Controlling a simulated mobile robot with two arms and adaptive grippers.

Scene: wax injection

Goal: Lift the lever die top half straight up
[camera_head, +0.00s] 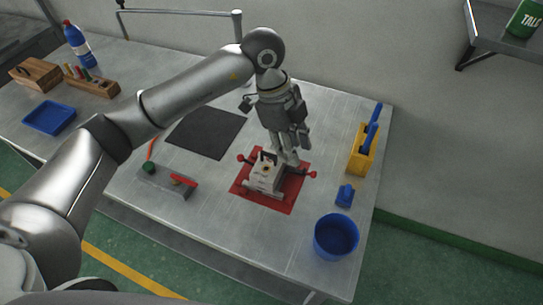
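The lever die (264,178) is a pale metal block with a dark handle-like part on top and levers ending in red knobs at its sides. It sits on a red mat (279,204) on the metal table. My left gripper (288,162) comes down from above, with its fingertips at the upper right of the die. The fingers partly hide the die's top. I cannot tell whether they touch it or how far apart they are. The seam between the die's halves is too small to make out. My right gripper is not in view.
A blue bucket (336,237), a blue brush-like item (345,195) and a yellow holder (362,152) stand right of the mat. A black mat (205,132) lies behind left. A grey block (166,181) with green and red parts lies left. A blue tray (49,117) is farther left.

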